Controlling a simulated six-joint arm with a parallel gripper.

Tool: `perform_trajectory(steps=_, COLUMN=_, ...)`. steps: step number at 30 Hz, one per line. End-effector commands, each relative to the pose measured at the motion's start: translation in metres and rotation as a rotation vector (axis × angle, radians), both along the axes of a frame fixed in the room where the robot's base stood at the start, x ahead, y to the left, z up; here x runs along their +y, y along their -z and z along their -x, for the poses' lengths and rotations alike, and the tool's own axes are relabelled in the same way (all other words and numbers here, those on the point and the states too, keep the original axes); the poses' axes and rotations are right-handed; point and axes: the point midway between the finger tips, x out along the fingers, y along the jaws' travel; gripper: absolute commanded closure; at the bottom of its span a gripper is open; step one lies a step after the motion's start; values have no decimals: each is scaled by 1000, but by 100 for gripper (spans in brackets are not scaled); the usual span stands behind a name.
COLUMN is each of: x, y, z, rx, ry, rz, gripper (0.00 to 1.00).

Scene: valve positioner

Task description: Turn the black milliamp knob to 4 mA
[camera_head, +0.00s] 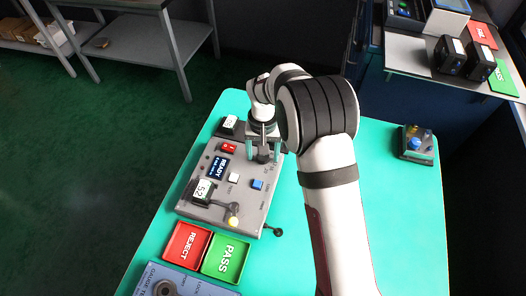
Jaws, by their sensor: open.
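The grey control box (246,204) lies on the teal table, with a small dark display (218,168) reading READY; its smaller line is too small to read. My gripper (263,152) is over the far right part of the box, pointing down, with its fingers apart. A dark round shape that looks like the black milliamp knob (263,157) shows between the fingers. It is partly covered by the gripper, and its pointer and scale cannot be read. I cannot tell whether the fingers touch it.
A white button (233,178) and a blue button (257,184) sit near the gripper. Red REJECT (173,248) and green PASS (209,268) trays lie in front. The table right of my arm is mostly clear.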

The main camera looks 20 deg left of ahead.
Motion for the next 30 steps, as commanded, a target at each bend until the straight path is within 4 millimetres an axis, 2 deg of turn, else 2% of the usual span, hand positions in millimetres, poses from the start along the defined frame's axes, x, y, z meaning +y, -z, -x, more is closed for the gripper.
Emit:
perform_trajectory(steps=4, x=0, y=-7, z=0, rx=-2, ry=0, rz=-1, gripper=26)
perform_trajectory(steps=7, x=1, y=-26, z=-1, rx=-3, ry=1, rz=-3, gripper=26)
perform_trajectory(steps=15, x=0, y=-111, z=-1, rx=-5, ry=0, rz=-3, gripper=26)
perform_trajectory(steps=19, x=0, y=-140, z=-1, rx=-4, ry=0, rz=-2, gripper=26)
perform_trajectory(steps=24, x=0, y=-157, z=0, rx=0, ry=0, rz=-1, gripper=26)
perform_trajectory(steps=30, x=0, y=-158, z=0, rx=0, ry=0, rz=0, gripper=26)
